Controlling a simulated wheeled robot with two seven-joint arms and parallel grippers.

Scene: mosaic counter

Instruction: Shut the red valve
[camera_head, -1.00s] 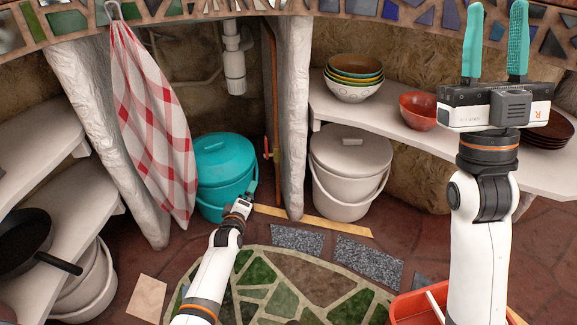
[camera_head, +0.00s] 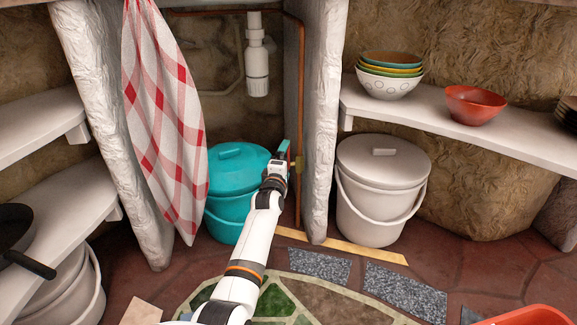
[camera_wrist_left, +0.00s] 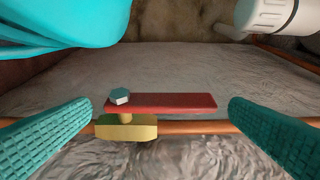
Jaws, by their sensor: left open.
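The valve's red lever (camera_wrist_left: 175,102) lies in line with the copper pipe (camera_wrist_left: 190,127) in the left wrist view. A hex nut (camera_wrist_left: 120,96) sits near its left end, above the yellow brass valve body (camera_wrist_left: 125,131). My left gripper (camera_wrist_left: 161,107) is open, with one teal finger on each side of the lever and a visible gap to both its ends. In the head view my left gripper (camera_head: 283,157) is at the upright pipe, beside the teal bucket. A bit of brass (camera_head: 298,163) shows there; the lever is mostly hidden. My right gripper is out of view.
The teal bucket (camera_head: 228,208) stands left of my left gripper, and a white pillar (camera_head: 322,120) is close on the right. A checked cloth (camera_head: 168,120) hangs at left. A white drain trap (camera_head: 257,75) hangs above. A lidded white bucket (camera_head: 382,180) stands further right.

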